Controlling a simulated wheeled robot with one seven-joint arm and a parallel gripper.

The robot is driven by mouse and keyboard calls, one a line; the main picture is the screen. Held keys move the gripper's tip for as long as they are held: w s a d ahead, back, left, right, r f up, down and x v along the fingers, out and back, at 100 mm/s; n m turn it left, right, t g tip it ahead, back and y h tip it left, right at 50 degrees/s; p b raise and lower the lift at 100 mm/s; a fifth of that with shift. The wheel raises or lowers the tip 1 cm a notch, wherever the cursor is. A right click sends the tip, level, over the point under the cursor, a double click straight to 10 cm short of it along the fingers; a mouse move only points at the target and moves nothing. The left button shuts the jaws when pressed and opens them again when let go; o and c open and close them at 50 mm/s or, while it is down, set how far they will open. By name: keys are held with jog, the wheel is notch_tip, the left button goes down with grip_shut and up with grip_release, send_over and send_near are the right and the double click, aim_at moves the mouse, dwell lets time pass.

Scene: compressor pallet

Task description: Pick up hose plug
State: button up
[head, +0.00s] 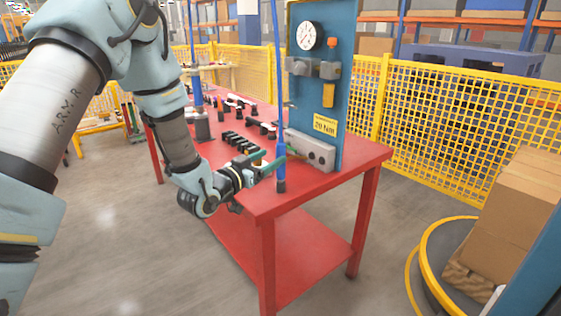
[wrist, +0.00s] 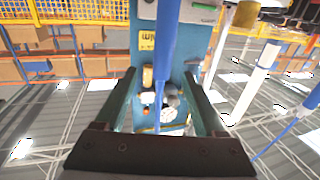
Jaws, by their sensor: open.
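The hose plug (head: 281,178) is the blue lower end of a hanging blue hose, with a dark tip, upright in the head view near the front corner of the red table. My gripper (head: 274,160) reaches it from the left with its green fingers apart. In the wrist view the fingers of my gripper (wrist: 161,78) are spread, and the blue hose or plug (wrist: 165,55) runs between them with space on both sides. I cannot tell whether either finger touches it.
The red table (head: 300,202) carries a blue panel (head: 345,70) with a gauge (head: 310,36) and a grey block (head: 310,149) behind the plug. Several black fittings (head: 240,142) lie further left. A yellow fence (head: 460,115) stands behind; cardboard boxes (head: 513,220) are at right.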

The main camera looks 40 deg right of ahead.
aim_at(278, 154)
jog(key=shift+f+p+x, duration=0.15)
jog(key=shift+p+x, duration=0.5)
jog(key=shift+x, duration=0.9)
jog(key=shift+f+p+x, duration=0.15)
jog(key=shift+p+x, duration=0.45)
jog(key=shift+x, duration=0.95)
jog(key=shift+w+a, duration=0.1)
jog(key=shift+c, duration=0.2)
grip_shut()
